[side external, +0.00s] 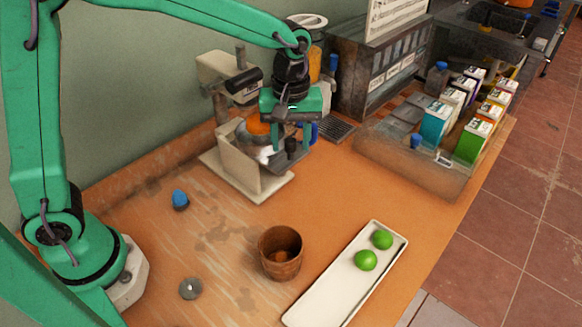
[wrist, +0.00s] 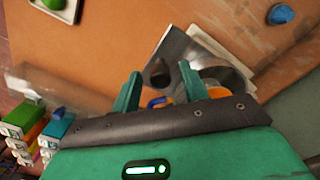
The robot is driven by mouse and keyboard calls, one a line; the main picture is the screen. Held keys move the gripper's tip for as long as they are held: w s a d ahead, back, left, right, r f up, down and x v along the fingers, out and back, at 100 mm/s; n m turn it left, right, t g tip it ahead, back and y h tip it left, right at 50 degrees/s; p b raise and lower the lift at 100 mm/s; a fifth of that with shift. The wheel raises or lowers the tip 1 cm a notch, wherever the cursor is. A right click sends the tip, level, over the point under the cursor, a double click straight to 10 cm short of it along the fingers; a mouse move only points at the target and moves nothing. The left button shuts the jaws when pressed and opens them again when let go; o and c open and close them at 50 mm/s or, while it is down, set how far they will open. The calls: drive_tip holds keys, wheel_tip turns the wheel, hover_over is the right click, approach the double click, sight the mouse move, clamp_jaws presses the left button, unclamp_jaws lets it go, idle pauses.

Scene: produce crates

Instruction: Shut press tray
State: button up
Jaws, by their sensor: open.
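The beige press (side external: 243,165) stands near the wall in the side external view. Its grey metal tray (side external: 290,160) juts out at the front right and carries a black knob (side external: 291,148). An orange fruit (side external: 257,125) shows behind the tray, inside the press. My gripper (side external: 290,128) is open just above the tray. In the wrist view the tray (wrist: 176,47) and its dark knob (wrist: 159,73) appear beyond my open fingers (wrist: 160,69). The knob lines up with the gap between the fingertips; I cannot tell whether it is between them or below.
A brown cup (side external: 281,252) and a white tray (side external: 343,290) with two green limes stand in front. A blue-topped object (side external: 180,199) and a small grey disc (side external: 190,288) lie on the left. A clear crate (side external: 420,160) with several cartons stands right.

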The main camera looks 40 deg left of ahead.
drive_tip(key=shift+r, duration=3.85)
wheel_tip(320, 180, up, 6)
drive_tip(key=n, duration=1.1)
drive_tip(key=f, duration=0.5)
drive_tip(key=shift+w+a+f, duration=0.1)
drive_tip(key=shift+w+f, duration=0.05)
drive_tip(key=shift+w, duration=0.05)
drive_tip(key=shift+s+f, duration=0.15)
drive_tip(key=shift+f, duration=3.75)
clamp_jaws()
